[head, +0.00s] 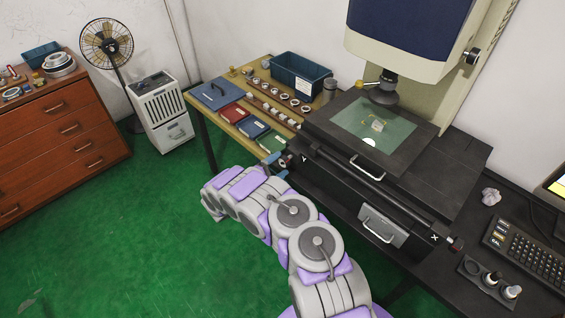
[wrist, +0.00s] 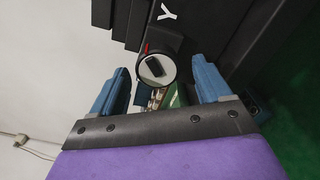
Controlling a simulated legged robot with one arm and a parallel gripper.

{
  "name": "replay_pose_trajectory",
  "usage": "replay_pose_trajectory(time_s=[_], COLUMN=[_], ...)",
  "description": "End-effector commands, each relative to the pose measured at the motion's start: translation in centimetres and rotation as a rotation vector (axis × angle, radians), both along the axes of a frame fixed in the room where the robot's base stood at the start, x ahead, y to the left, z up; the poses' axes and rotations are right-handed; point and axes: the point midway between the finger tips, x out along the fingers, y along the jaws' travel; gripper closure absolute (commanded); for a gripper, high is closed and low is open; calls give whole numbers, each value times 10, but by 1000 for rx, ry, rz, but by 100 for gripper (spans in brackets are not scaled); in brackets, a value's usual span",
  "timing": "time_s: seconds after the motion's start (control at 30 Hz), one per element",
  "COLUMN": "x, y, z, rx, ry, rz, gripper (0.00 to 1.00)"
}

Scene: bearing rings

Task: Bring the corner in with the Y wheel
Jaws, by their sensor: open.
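The Y wheel is a round knob with a pale face and dark centre in the wrist view (wrist: 143,70), below a white Y mark. It shows small at the left end of the black stage in the head view (head: 287,160). My gripper (wrist: 160,70) is open, with one blue finger on each side of the wheel in the picture; contact is not visible. The gripper also shows in the head view (head: 277,167), beside the wheel. A small pale part (head: 378,124) lies on the greenish glass stage (head: 350,117), near a bright light spot (head: 369,142).
The X wheel (head: 457,244) is at the stage's front right corner. A wooden table (head: 200,107) with a blue bin (head: 300,76), books and rings stands behind my gripper. The measuring machine's head (head: 410,40) overhangs the stage. Green floor is open at left.

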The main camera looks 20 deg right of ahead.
Motion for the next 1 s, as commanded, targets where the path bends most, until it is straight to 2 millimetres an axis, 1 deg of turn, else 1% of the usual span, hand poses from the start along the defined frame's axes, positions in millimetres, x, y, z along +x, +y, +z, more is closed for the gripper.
replay_pose_trajectory(time_s=[0.03, 0.4, 0.6, 0.7, 0.8, 1.0], x=[-3, -32, -43, -46, -48, -49], y=[12, 89, 121, 132, 137, 139], z=[2, 0, 0, -1, -1, -1], rx=[0, 0, 0, 2, 1, 1], ry=[1, 3, 0, 1, 2, 1], rz=[4, 4, 2, 2, 1, 0], gripper=[22, 22, 22, 22, 22, 22])
